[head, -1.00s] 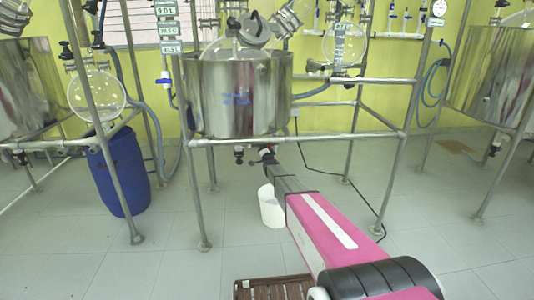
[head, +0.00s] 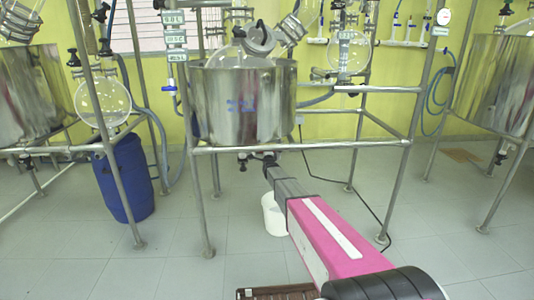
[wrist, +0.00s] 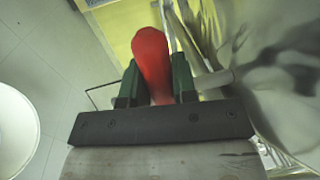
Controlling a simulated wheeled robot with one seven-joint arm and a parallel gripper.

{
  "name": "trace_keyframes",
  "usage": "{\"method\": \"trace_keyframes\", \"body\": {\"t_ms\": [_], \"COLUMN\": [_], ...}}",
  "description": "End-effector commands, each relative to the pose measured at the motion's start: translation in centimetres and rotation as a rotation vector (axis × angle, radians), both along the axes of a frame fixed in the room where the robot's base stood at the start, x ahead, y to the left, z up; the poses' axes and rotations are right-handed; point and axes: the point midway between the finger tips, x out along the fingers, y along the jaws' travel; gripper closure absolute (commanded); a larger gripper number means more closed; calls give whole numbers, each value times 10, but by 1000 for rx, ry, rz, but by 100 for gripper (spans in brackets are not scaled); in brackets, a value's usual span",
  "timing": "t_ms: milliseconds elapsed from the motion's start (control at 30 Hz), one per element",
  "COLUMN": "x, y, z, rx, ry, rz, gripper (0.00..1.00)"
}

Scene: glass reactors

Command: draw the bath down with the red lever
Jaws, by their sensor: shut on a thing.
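The red lever (wrist: 151,58) shows in the wrist view between the two green fingers of my gripper (wrist: 155,85). My gripper is shut on it. In the head view my gripper (head: 269,160) is under the steel bath (head: 245,105), at the frame's lower bar, and the lever is hidden there. The bath is a round steel vessel with blue writing on its front. I cannot tell the water level inside. A white bucket (head: 272,214) stands on the floor under the bath, partly behind my arm; its rim also shows in the wrist view (wrist: 22,130).
Metal frame legs (head: 198,200) stand around the bath. A blue drum (head: 126,178) is at the left. Another steel bath (head: 497,80) stands at the right. A brown slatted platform (head: 275,292) lies at the bottom. A dark cable runs along the floor at right.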

Motion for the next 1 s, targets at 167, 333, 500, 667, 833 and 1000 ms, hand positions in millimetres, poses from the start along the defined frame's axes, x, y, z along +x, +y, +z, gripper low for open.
{"method": "trace_keyframes", "body": {"t_ms": [167, 333, 500, 667, 833, 1000], "x": [-1, -1, 0, 0, -5, -22], "y": [0, -1, -1, 0, 0, -1], "z": [1, 1, 1, 1, 0, -2], "rx": [13, 14, 11, 9, 7, 7], "ry": [0, -1, -1, -1, -1, 0], "rz": [0, -1, 0, -1, 0, 0], "gripper": [100, 100, 48, 48, 48, 48]}}
